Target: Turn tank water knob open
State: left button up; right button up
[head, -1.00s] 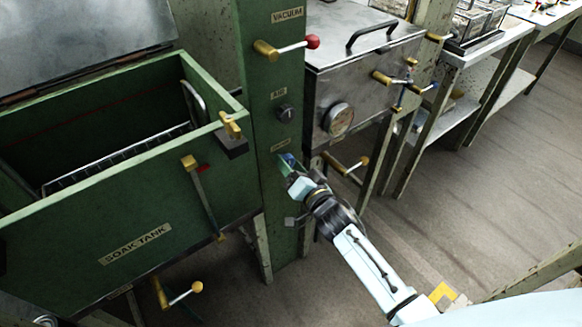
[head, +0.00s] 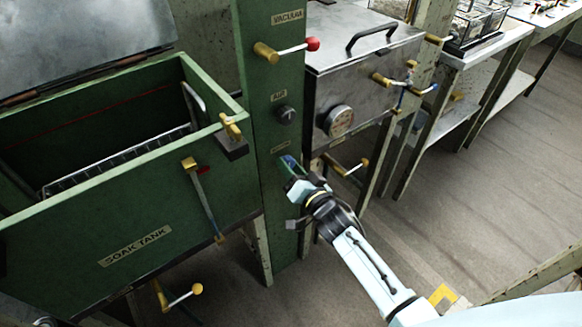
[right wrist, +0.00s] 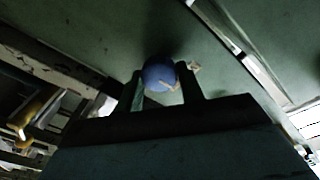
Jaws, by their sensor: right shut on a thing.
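The tank water knob (right wrist: 160,75) is a round blue knob with a pale pointer mark, set on the green post (head: 272,215) below the AIR knob. In the right wrist view it sits between the two fingers of my right gripper (right wrist: 167,88), which is shut on it. In the head view the right gripper (head: 291,172) reaches the post from the lower right and mostly hides the knob. The pale pointer slants toward the lower right in the right wrist view. My left gripper is not in view.
The green soak tank (head: 190,232) stands left of the post. The dark AIR knob (head: 285,115) and the red-tipped VACUUM lever (head: 298,48) are above on the post. A metal box with a gauge (head: 338,121) stands to the right. The floor (head: 480,200) at right is clear.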

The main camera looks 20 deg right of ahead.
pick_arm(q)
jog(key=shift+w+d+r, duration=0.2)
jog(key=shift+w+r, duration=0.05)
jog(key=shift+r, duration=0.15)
pick_arm(e)
jog(key=shift+f+n+y, duration=0.1)
jog(key=shift+n+y, duration=0.35)
jog(key=shift+n, duration=4.05)
jog(key=shift+f+n+y, duration=0.1)
jog(key=shift+n+y, duration=0.35)
jog(key=shift+n, duration=4.05)
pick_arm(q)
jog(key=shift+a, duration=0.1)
pick_arm(e)
jog(key=o, duration=1)
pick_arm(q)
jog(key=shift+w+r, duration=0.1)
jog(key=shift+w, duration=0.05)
pick_arm(e)
jog(key=shift+s, duration=0.15)
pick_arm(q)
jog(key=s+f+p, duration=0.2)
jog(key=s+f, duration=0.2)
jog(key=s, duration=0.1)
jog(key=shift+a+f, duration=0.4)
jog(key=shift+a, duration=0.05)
pick_arm(e)
jog(key=v, duration=1.3)
jog(key=shift+f, duration=0.25)
